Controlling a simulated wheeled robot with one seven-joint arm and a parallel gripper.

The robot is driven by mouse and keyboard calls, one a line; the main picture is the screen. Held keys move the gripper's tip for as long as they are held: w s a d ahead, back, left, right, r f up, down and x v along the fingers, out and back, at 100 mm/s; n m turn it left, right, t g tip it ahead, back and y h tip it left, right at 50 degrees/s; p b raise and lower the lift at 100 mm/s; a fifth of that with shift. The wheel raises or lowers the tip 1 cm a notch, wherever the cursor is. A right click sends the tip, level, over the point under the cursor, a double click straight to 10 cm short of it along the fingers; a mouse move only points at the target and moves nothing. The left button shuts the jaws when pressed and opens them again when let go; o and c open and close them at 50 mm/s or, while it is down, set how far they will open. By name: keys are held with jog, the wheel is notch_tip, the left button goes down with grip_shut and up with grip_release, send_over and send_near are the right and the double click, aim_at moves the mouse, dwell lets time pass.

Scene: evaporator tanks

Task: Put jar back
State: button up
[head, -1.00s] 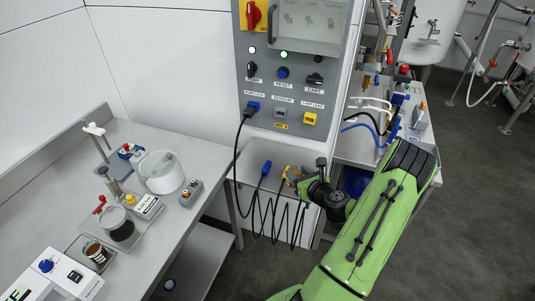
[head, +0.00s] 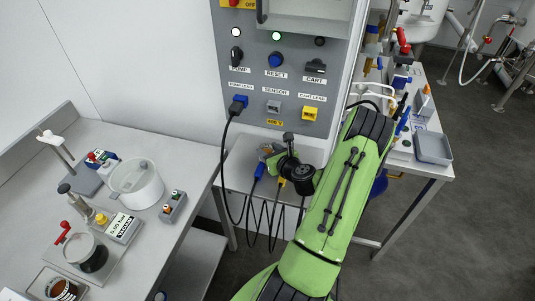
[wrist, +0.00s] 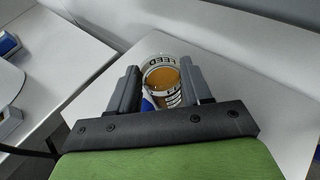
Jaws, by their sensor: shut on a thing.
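My gripper (wrist: 158,88) is shut on a clear jar labelled FEED (wrist: 164,75) with amber contents, seen from above between the fingers in the wrist view. A pale grey surface lies beneath the jar; I cannot tell whether the jar touches it. In the head view my gripper (head: 274,152) is in front of the control panel's lower part, to the right of the left bench (head: 150,240). The jar is small and mostly hidden there.
The left bench holds a white pot (head: 137,184), a scale (head: 122,228), a dark-filled vessel (head: 88,254) and a jar of dark liquid (head: 62,288). Black cables (head: 228,170) hang from the control panel (head: 275,75). A grey tray (head: 433,148) sits on the right bench.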

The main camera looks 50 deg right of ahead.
jog(key=shift+w, duration=0.35)
jog(key=o, duration=1.3)
jog(key=shift+s, duration=0.1)
jog(key=shift+r, duration=0.1)
jog(key=p+v, duration=0.2)
jog(key=v, duration=0.8)
jog(key=shift+s+a+r, duration=0.1)
jog(key=shift+s+r, duration=0.1)
jog(key=shift+s, duration=0.1)
jog(key=p+v, duration=0.1)
jog(key=p, duration=0.2)
jog(key=shift+s+a, duration=0.2)
